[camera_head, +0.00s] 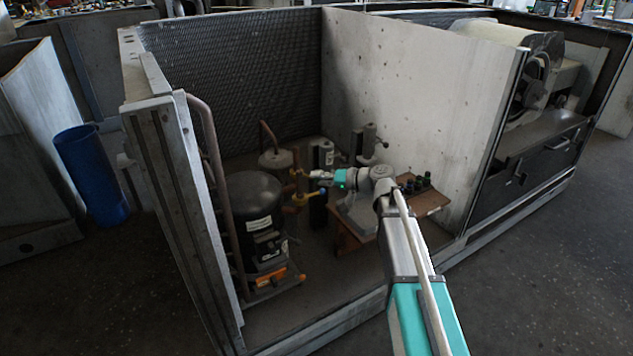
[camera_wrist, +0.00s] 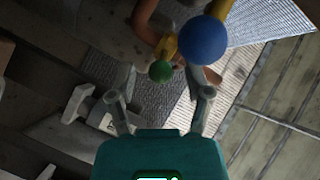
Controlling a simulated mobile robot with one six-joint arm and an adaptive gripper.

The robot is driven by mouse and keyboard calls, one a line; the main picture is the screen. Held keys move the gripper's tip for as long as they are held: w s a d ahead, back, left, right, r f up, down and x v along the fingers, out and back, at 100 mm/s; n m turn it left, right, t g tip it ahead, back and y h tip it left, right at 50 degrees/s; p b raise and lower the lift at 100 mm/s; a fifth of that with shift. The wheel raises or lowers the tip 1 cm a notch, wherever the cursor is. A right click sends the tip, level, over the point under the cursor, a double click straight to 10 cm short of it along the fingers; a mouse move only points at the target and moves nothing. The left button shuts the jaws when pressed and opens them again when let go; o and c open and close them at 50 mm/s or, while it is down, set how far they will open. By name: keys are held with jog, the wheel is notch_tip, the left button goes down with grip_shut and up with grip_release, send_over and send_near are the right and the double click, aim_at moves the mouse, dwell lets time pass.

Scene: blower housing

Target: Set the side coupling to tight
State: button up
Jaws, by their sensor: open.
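Brass-yellow fittings (camera_head: 300,198) sit on the copper pipework beside the black compressor (camera_head: 256,215) in the head view. I cannot tell for sure which part is the side coupling, or its setting. My gripper (camera_head: 311,175) is open at the fittings, reaching in from the right. In the wrist view my gripper (camera_wrist: 160,92) has its two fingers apart. A small green ball (camera_wrist: 160,71) shows just beyond the gap between them. A larger blue ball (camera_wrist: 203,40) and a yellow piece (camera_wrist: 170,46) lie beyond, by a copper pipe (camera_wrist: 143,15). No contact is visible.
The open metal housing encloses the work, with a pale wall (camera_head: 420,110) on the right and a corner post (camera_head: 170,190) at front left. A brown stand (camera_head: 428,203) with dark knobs is beside my arm. A blue bin (camera_head: 90,175) stands outside.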

jog(key=shift+w+a+f, duration=0.1)
jog(key=shift+w+a, duration=0.05)
jog(key=shift+a, duration=0.35)
jog(key=shift+c, duration=0.2)
grip_shut()
